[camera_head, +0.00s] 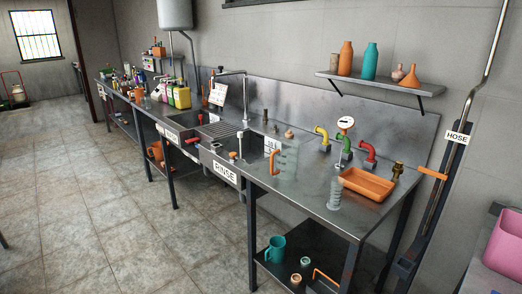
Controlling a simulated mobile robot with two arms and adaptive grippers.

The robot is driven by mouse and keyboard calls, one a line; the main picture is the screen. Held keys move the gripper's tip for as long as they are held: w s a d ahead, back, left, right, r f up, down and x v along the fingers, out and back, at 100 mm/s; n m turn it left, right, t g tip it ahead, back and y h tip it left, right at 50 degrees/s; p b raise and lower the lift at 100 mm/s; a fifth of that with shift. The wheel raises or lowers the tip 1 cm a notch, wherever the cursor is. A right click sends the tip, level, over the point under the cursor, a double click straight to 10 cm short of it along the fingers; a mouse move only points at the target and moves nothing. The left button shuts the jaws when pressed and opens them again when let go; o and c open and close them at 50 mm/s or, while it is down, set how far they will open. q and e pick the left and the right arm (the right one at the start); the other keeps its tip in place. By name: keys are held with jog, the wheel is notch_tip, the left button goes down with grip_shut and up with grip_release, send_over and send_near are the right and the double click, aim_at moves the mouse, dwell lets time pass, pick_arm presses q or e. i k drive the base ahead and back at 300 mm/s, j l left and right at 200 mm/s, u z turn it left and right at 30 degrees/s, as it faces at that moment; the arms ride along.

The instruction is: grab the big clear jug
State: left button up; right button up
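A big clear jug (288,164) with an orange handle on its left side stands upright on the steel counter (300,194), right of the sink. It looks empty. A smaller clear ribbed cylinder (335,194) stands in front and to the right of it, apart from it. Neither of my grippers is in view.
An orange tray (367,184) lies right of the jug. The sink has a RINSE label (225,172). A teal jug (275,248) stands on the lower shelf. The floor (130,210) at left is clear.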

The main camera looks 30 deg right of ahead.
aim_at(286, 151)
jog(key=i+j+z, duration=0.1)
jog(key=i+z, duration=0.35)
jog(key=i+j+z, duration=0.25)
jog(key=i+z, duration=0.25)
jog(key=i+j+z, duration=0.65)
jog(key=j+z, duration=0.25)
